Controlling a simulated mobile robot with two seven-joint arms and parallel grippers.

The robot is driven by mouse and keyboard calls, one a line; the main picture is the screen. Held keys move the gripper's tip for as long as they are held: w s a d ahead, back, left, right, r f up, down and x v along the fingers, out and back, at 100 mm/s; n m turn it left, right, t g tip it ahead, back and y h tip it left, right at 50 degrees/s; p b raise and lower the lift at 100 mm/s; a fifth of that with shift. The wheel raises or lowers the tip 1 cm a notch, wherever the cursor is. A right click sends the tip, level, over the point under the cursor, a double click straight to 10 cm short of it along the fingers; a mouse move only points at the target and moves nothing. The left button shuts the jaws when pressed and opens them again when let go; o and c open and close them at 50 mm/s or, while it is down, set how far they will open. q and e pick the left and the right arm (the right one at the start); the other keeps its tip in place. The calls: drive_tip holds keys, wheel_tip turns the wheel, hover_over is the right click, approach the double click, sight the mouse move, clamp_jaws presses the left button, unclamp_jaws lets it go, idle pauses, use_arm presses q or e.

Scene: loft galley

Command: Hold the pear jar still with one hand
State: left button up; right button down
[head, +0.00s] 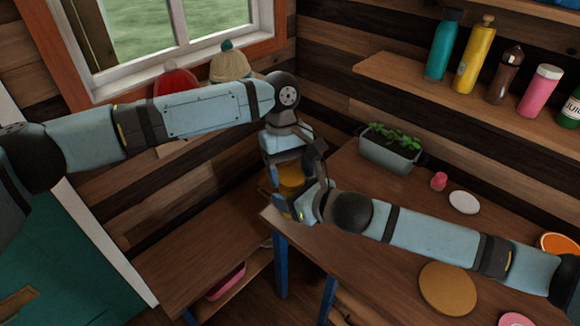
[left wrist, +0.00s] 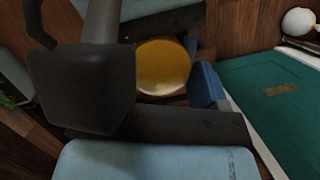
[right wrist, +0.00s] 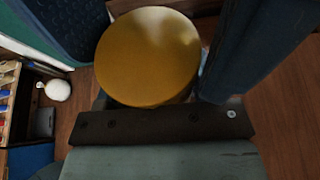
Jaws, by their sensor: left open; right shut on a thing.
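The pear jar (head: 291,178), a yellow-gold shape, is at the near left corner of the wooden table, mostly hidden by my grippers. Its round gold top shows in the left wrist view (left wrist: 163,66) and the right wrist view (right wrist: 148,57). My right gripper (head: 290,205) is shut on the jar from its near side. My left gripper (head: 287,160) is open just above and around the jar's top; whether it touches the jar cannot be told. The jar's contents and base are hidden.
The table (head: 385,245) carries a planter (head: 390,152), a small pink item (head: 439,181), a white oval (head: 464,202) and a round tan board (head: 447,288). A shelf (head: 405,77) with several bottles is on the right wall. A lower bench (head: 205,255) stands left.

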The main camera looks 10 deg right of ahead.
use_arm(q)
drive_tip(key=c, duration=0.7)
drive_tip(key=o, duration=1.1)
drive_tip(key=shift+c, duration=0.2)
drive_tip(key=shift+r, duration=2.3)
drive_tip(key=shift+o, duration=1.2)
drive_tip(key=v, duration=1.2)
